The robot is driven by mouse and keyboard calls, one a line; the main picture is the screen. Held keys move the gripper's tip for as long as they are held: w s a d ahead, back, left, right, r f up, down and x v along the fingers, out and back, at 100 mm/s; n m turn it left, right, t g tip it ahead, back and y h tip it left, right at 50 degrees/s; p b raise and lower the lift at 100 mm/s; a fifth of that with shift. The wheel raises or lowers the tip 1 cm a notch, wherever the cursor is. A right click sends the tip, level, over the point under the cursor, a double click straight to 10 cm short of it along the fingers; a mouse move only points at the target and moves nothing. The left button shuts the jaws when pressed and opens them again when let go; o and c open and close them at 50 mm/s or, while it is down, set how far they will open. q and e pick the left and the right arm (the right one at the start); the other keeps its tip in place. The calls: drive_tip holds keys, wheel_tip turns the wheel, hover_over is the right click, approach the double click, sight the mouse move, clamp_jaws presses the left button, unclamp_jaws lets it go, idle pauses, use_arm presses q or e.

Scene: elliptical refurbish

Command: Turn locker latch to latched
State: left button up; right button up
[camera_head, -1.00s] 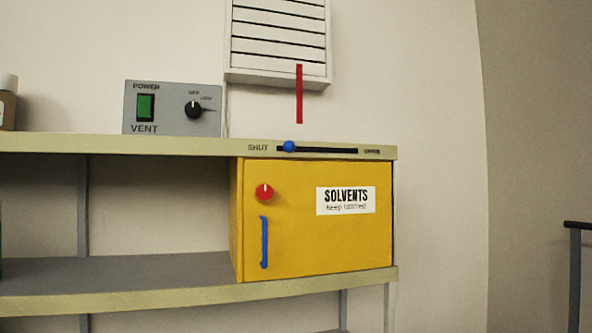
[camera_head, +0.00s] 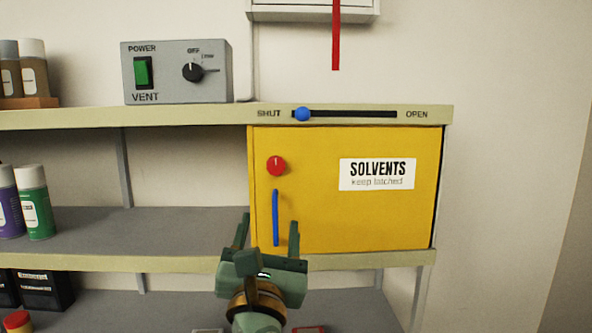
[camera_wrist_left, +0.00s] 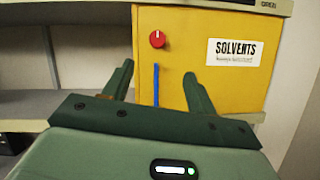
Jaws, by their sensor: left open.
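The locker (camera_head: 340,215) is a yellow box with a "SOLVENTS keep latched" label, and its door looks closed. Its latch is a round red knob (camera_head: 276,166) at the upper left of the door, with a white mark that points up. A blue vertical handle (camera_head: 275,218) is below the knob. My left gripper (camera_head: 267,226) is open and empty, in front of the door's lower left, below the knob. In the left wrist view the red knob (camera_wrist_left: 157,39) shows above and between the open fingers (camera_wrist_left: 158,84). My right gripper is not in view.
A shelf edge above the locker carries a blue slider (camera_head: 303,114) near SHUT. A grey vent box (camera_head: 176,72) stands upper left. Bottles (camera_head: 33,202) stand on the left shelf. A red strip (camera_head: 336,35) hangs above. The space before the locker door's right half is clear.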

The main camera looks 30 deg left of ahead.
use_arm(q)
drive_tip(key=w+a+r, duration=0.1)
drive_tip(key=a, duration=0.1)
drive_tip(key=p, duration=0.4)
approach(276, 168)
drive_tip(key=x, duration=0.4)
drive_tip(key=shift+w+r, duration=0.1)
drive_tip(key=shift+r, duration=0.2)
drive_tip(key=p+x, duration=0.1)
drive_tip(key=x, duration=0.2)
drive_tip(key=shift+w+a, duration=0.2)
drive_tip(key=shift+a, duration=0.1)
drive_tip(key=shift+w+a+r, duration=0.1)
drive_tip(key=shift+w, duration=0.45)
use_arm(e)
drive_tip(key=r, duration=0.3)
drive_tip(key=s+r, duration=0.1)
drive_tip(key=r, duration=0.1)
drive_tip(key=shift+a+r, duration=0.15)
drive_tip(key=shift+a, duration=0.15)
use_arm(q)
drive_tip(key=shift+s, duration=0.1)
drive_tip(key=shift+c, duration=0.3)
drive_tip(key=c, duration=0.9)
